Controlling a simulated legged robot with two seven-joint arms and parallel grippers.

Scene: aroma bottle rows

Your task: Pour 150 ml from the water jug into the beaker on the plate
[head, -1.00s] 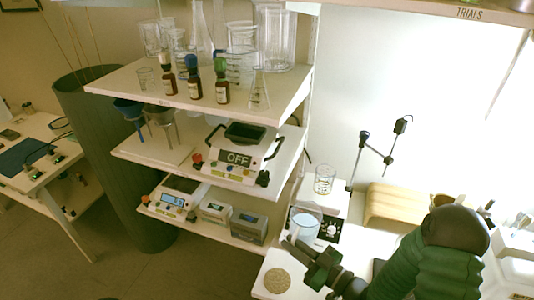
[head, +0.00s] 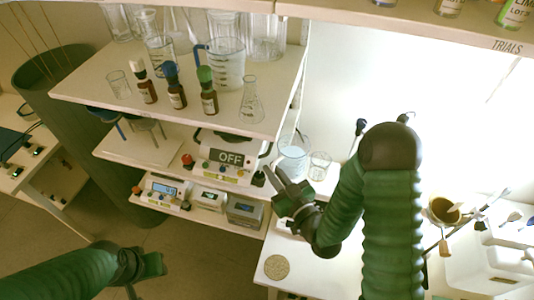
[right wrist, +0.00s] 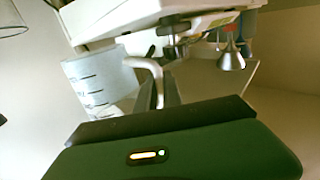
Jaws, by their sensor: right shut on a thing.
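The water jug (head: 293,158) is clear with pale blue water in it. My right gripper (head: 279,180) is shut on its handle and holds it up beside the beaker. In the right wrist view the jug (right wrist: 95,82) shows dark graduation marks, and its pale handle (right wrist: 152,75) lies between the fingers. The beaker (head: 320,164) is small and clear and stands just right of the jug. The plate under it is mostly hidden by my right arm. My left gripper (head: 145,265) is low at the left, away from everything; its jaws are not clear.
A shelf unit (head: 185,110) at the left holds glassware, dropper bottles (head: 208,92) and a balance reading OFF (head: 228,160). A round cork mat (head: 277,267) lies on the bench front. A white bin (head: 490,265) stands at the right. An upper shelf runs across the top.

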